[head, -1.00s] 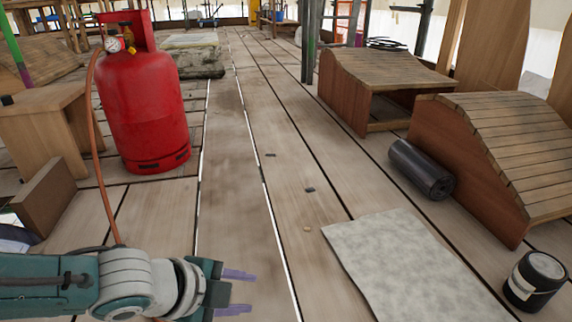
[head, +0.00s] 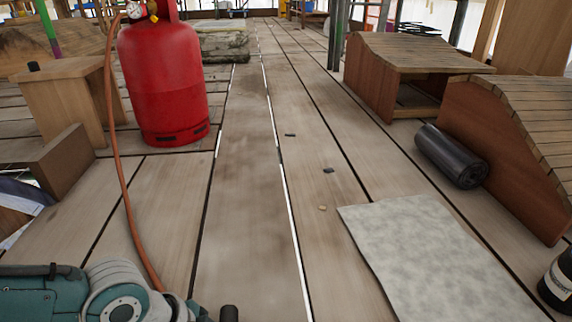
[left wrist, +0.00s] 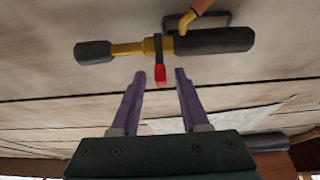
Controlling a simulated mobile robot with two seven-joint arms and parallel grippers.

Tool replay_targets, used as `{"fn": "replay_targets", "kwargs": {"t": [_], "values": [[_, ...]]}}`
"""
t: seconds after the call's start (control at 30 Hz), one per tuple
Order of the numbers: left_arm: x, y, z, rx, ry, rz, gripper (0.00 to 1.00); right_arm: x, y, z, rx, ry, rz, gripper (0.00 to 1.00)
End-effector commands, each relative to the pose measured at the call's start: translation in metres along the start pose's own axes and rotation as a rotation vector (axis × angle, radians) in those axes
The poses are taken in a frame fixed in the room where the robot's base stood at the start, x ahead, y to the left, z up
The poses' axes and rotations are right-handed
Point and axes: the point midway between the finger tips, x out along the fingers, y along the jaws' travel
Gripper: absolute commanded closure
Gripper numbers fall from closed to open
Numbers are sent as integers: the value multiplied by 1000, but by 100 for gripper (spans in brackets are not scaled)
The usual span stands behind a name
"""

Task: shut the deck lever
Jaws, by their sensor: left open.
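In the left wrist view a torch-like fitting with black grips and a brass body (left wrist: 130,48) lies on the deck boards. A short red lever (left wrist: 160,76) sticks out from its middle towards my gripper. An orange hose end (left wrist: 200,12) meets the fitting. My left gripper (left wrist: 160,72) is open, its two purple fingers on either side of the red lever's tip; whether they touch it I cannot tell. In the head view my left arm enters at the bottom left, and its fingers are out of frame. My right gripper is in no view.
A red gas cylinder (head: 165,85) with an orange hose (head: 125,190) stands at the left beside a wooden box (head: 65,105). A pale mat (head: 430,260) lies at the right, near a black roll (head: 450,157) and shingled wooden pieces (head: 415,55).

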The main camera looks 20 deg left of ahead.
Motion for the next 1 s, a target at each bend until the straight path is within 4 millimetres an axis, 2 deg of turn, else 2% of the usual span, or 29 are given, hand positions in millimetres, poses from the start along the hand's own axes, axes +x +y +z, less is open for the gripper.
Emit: {"fn": "replay_targets", "kwargs": {"t": [0.1, 0.4, 0.8, 1.0], "values": [[9, 0, 0, 1, 0, -1, 55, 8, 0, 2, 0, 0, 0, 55], [8, 0, 0, 1, 0, -1, 56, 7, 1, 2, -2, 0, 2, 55], [8, 0, 0, 1, 0, -1, 100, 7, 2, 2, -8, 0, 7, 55], [8, 0, 0, 1, -1, -1, 100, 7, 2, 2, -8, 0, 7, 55]]}}
